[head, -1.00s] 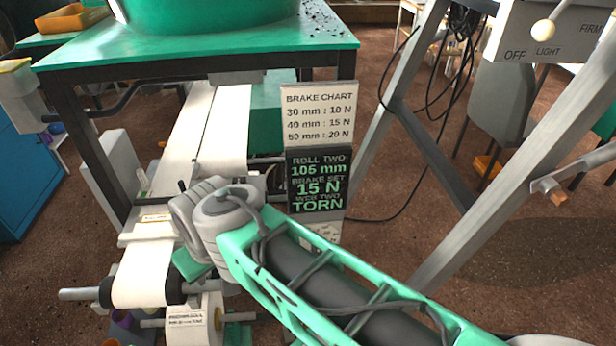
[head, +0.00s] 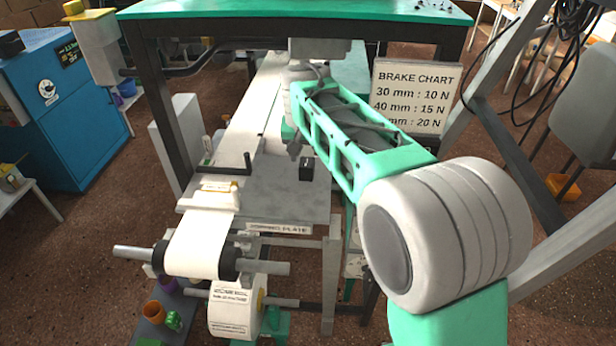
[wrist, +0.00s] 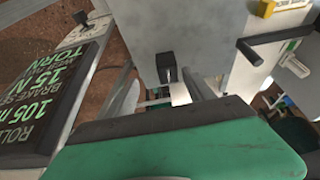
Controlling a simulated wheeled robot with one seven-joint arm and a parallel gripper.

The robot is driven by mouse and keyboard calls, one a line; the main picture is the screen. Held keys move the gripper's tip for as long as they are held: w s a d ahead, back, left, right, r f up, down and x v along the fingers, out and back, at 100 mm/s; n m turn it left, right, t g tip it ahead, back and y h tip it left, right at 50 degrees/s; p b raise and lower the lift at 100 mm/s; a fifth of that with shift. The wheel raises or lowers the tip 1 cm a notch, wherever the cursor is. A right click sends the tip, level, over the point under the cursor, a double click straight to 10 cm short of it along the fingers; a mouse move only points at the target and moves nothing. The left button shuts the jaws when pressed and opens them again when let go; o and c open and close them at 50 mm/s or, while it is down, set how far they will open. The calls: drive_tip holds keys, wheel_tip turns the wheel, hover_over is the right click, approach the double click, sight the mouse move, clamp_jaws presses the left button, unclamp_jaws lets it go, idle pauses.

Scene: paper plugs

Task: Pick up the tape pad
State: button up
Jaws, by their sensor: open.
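Two small things could be the tape pad, and I cannot tell for certain which one it is. One is a small black block (head: 305,169) on the grey splicing plate (head: 285,205); it also shows in the wrist view (wrist: 166,68). My gripper (head: 295,150) is open and empty above the plate, close behind the black block in the head view.
The brake chart sign (head: 415,95) is right of my arm. A green-topped frame (head: 300,12) spans overhead. A paper roll (head: 235,310) hangs below. The plate's front right is bare.

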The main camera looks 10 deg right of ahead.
sight(306, 163)
drive_tip(key=shift+w+a+f, duration=0.1)
drive_tip(key=shift+w+f, duration=0.3)
drive_tip(key=shift+w, duration=0.25)
drive_tip(key=shift+w+a+f, duration=0.1)
drive_tip(key=shift+w+f, duration=0.25)
drive_tip(key=shift+w, duration=0.25)
drive_tip(key=p+x, duration=0.1)
drive_tip(key=x, duration=0.6)
drive_tip(key=shift+p, duration=0.3)
drive_tip(key=shift+c, duration=0.3)
clamp_jaws()
